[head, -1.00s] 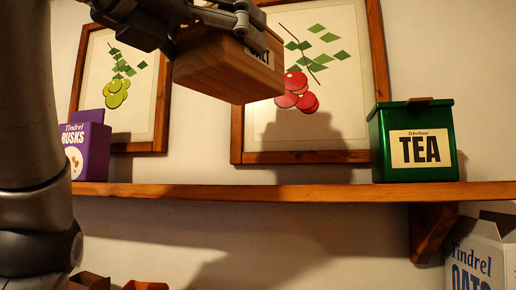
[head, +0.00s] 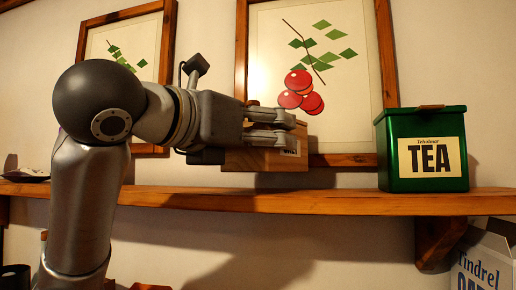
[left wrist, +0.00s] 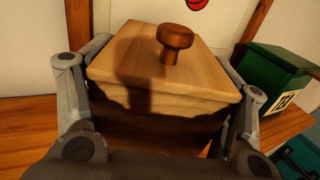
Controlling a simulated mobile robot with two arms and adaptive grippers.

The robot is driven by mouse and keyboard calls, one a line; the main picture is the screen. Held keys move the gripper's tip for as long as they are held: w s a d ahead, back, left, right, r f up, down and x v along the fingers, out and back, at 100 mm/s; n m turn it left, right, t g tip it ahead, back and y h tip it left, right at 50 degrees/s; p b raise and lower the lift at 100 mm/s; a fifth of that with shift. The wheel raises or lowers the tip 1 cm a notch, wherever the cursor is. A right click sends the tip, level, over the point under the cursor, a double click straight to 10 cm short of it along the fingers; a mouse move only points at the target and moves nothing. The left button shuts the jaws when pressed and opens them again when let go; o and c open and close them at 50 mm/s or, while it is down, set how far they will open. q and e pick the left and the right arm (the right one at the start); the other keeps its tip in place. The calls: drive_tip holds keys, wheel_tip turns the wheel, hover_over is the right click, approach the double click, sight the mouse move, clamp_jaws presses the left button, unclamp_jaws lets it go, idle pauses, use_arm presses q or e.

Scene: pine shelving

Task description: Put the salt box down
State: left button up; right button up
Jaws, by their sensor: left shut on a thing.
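The salt box (head: 262,160) is a wooden box, mostly hidden behind my left gripper in the head view; part of its label shows. My left gripper (head: 285,132) is shut on it, just above the pine shelf (head: 330,201). In the left wrist view the box's pale lid (left wrist: 165,65) with a dark round knob (left wrist: 175,38) sits between the two fingers (left wrist: 160,110), and the box looks upright. My right gripper is not in view.
A green tea tin (head: 422,150) stands on the shelf to the right, also seen in the left wrist view (left wrist: 270,85). Framed fruit pictures (head: 318,75) hang behind the shelf. An oats carton (head: 483,265) is below right. Bare shelf lies between box and tin.

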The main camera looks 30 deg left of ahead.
use_arm(q)
drive_tip(key=shift+f+p, duration=0.4)
drive_tip(key=shift+f, duration=0.3)
drive_tip(key=shift+s+a+f, duration=0.1)
drive_tip(key=shift+a+f, duration=0.05)
drive_tip(key=shift+f, duration=0.3)
drive_tip(key=shift+f, duration=0.15)
drive_tip(key=o, duration=1.7)
drive_tip(key=shift+f, duration=0.1)
